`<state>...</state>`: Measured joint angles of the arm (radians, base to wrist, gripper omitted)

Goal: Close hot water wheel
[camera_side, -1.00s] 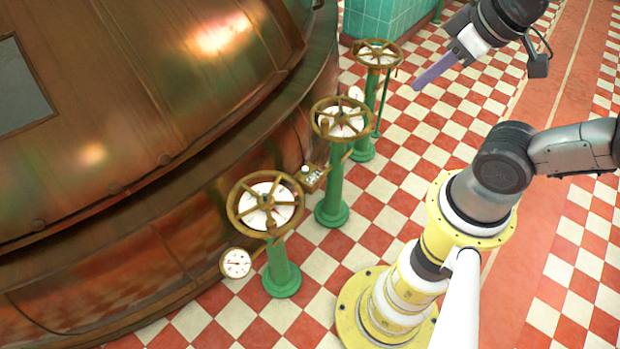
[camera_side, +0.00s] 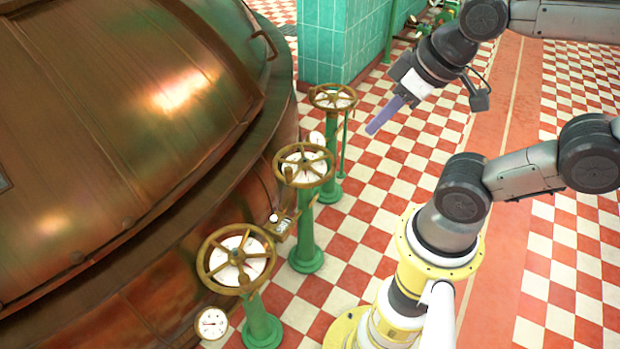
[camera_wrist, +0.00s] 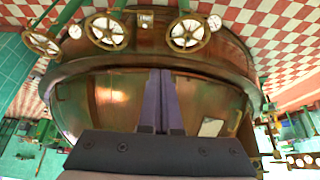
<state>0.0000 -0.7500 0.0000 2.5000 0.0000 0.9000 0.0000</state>
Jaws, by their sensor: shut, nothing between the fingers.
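Three brass hand wheels on green pedestals stand in a row beside the copper kettle: a near wheel (camera_side: 236,259), a middle wheel (camera_side: 303,165) and a far wheel (camera_side: 332,97). Which one is the hot water wheel I cannot tell; a small label plate (camera_side: 283,226) by the middle pedestal is too small to read. My gripper (camera_side: 372,130) has purple fingers and hangs in the air to the right of the far and middle wheels, touching none. In the wrist view my gripper (camera_wrist: 161,131) is shut and empty, with the three wheels along the top.
The large copper kettle (camera_side: 130,130) fills the left side. A round gauge (camera_side: 211,323) sits by the near wheel. A teal tiled pillar (camera_side: 340,40) stands behind the far wheel. The red and white checkered floor (camera_side: 375,215) between the wheels and my base is clear.

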